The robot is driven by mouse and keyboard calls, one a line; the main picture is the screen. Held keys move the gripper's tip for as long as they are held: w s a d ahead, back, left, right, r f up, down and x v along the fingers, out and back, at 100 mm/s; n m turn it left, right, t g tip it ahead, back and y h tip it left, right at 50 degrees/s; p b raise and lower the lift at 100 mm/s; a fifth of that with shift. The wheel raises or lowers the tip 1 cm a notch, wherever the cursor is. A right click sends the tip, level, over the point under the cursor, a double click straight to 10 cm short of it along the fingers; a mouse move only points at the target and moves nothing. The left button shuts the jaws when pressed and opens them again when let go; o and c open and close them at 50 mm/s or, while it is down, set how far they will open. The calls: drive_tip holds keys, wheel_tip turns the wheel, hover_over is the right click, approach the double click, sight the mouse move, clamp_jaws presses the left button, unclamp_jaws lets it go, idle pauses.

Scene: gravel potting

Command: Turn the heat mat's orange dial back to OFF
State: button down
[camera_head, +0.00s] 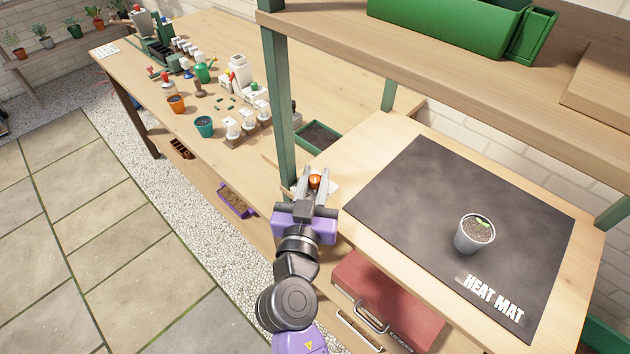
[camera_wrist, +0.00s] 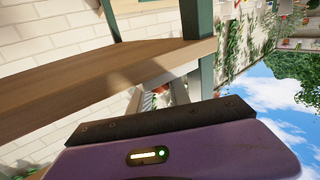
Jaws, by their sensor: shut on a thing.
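The orange dial (camera_head: 315,181) sits on a pale plate at the left edge of the shelf, beside the heat mat. My gripper (camera_head: 314,184) reaches it from the front, with its two fingers on either side of the dial and shut on it. The dial's markings are too small and too covered to read. The dark heat mat (camera_head: 400,190) lies flat on the wooden shelf.
A grey pot (camera_head: 474,236) with a seedling stands on the mat. A green post (camera_head: 278,100) rises just behind my gripper, and an upper shelf (camera_head: 450,70) hangs over the mat. A red case (camera_head: 385,300) lies below. Pots and tools stand on the long bench (camera_head: 130,60).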

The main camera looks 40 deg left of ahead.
drive_tip(key=shift+a+f+h+b, duration=0.1)
drive_tip(key=shift+f+h+b, duration=0.25)
drive_tip(key=shift+b, duration=0.25)
drive_tip(key=m+t+h+b, duration=0.1)
drive_tip(key=m+h+b, duration=0.1)
drive_tip(key=b, duration=0.4)
drive_tip(key=shift+s+f+h, duration=0.1)
drive_tip(key=shift+h, duration=0.35)
drive_tip(key=m+t+h+b, duration=0.1)
drive_tip(key=m+h+b, duration=0.2)
drive_tip(key=h+b, duration=0.1)
drive_tip(key=shift+h+b, duration=0.3)
drive_tip(key=shift+b, duration=0.5)
drive_tip(key=shift+r+m+h+b, duration=0.3)
drive_tip(key=shift+m+h+b, duration=0.5)
drive_tip(key=shift+h+b, duration=0.35)
drive_tip(key=shift+h, duration=0.25)
drive_tip(key=c, duration=1.5)
unclamp_jaws()
drive_tip(key=shift+r, duration=0.1)
